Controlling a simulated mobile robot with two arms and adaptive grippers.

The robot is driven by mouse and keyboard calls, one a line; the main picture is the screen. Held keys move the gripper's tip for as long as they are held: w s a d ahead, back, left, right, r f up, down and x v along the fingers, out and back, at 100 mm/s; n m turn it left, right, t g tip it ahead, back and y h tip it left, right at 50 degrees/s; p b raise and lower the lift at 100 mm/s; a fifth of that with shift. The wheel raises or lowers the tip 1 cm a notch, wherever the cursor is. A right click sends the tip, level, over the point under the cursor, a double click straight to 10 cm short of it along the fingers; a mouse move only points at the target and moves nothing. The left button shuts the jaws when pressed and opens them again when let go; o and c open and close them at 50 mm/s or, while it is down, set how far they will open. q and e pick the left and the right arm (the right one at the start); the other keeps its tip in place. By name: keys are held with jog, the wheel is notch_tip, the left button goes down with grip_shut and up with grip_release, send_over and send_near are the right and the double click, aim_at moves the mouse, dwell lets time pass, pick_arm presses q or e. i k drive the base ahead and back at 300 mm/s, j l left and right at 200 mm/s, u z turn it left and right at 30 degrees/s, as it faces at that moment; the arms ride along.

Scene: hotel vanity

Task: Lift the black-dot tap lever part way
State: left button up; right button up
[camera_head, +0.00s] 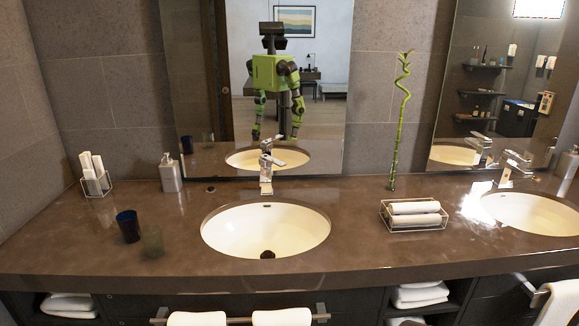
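A chrome tap (266,172) stands behind the middle basin (265,229), its lever on top reaching toward the right. A small dark patch shows near the top of this tap, but I cannot tell whether it is the black dot or a reflection. A second chrome tap (507,170) stands behind the right basin (540,214), its lever on top; no dot can be made out on it. Neither of my grippers is directly in view. My reflection stands in the middle mirror with its arms lowered, too small to read the grippers.
On the brown counter (110,245) are a dark blue cup (128,226), a greenish glass (153,241), a soap dispenser (170,173), a clear holder (97,185), a bamboo stalk (398,120) and a rolled-towel tray (413,227). Towel bars run along the front. The counter before the middle basin is clear.

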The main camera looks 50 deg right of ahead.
aim_at(280, 163)
jog(key=z, duration=1.65)
jog(key=i+l, duration=0.15)
jog(key=l, duration=0.2)
jog(key=i+l, duration=0.1)
jog(key=l, duration=0.25)
jog(key=i+l, duration=0.15)
jog(key=l, duration=0.2)
